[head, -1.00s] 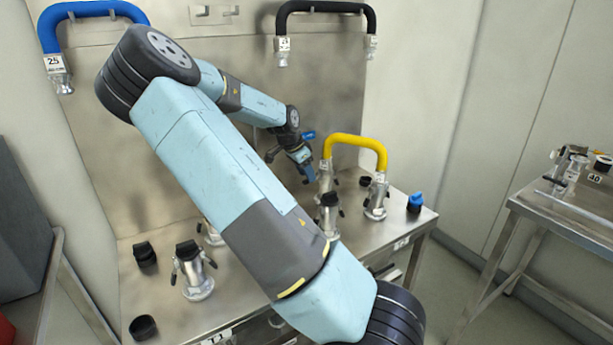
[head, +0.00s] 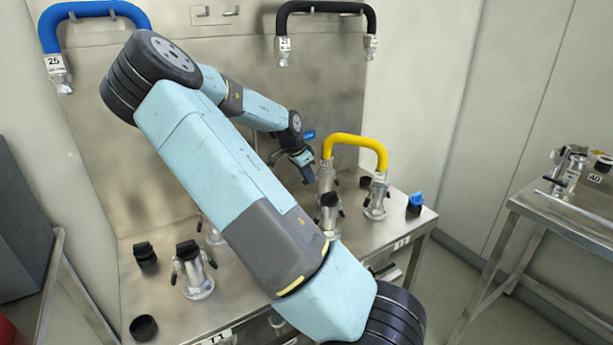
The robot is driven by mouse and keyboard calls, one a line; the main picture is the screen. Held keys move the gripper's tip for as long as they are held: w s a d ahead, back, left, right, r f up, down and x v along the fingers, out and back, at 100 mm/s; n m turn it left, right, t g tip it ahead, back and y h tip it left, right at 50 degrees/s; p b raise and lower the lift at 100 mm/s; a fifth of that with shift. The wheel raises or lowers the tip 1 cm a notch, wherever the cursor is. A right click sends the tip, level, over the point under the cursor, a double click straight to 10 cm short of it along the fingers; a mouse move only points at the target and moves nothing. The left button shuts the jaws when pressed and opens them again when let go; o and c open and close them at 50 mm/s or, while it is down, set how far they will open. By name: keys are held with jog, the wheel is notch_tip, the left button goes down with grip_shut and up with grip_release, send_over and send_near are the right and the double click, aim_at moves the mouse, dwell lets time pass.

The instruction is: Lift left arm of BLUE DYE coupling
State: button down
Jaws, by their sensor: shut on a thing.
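My gripper (head: 307,172) reaches down beside the left side of the metal coupling (head: 326,180) under the left end of the yellow hose (head: 356,138). It is shut on that coupling's left arm, which is largely hidden behind the fingers. No BLUE DYE label is readable from here. A black-capped coupling (head: 329,215) stands just in front. Another coupling (head: 376,202) holds the hose's right end. A further capped coupling (head: 193,276) with side arms stands at the bench's front left.
The steel bench (head: 235,309) also carries loose black caps (head: 144,327) and a blue-and-black cap (head: 415,203). A blue hose (head: 93,10) and a black hose (head: 326,8) hang on the back panel. My arm covers the bench's middle. A second table (head: 565,213) stands right.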

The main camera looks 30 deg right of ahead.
aim_at(304, 182)
jog(key=shift+d+r+y, duration=0.3)
jog(key=shift+r+y, duration=0.2)
jog(key=shift+y, duration=0.7)
jog(key=c, duration=1)
grip_release()
jog(key=shift+r, duration=0.15)
notch_tip(304, 182, up, 13)
jog(key=a, duration=0.2)
jog(key=shift+r, duration=0.15)
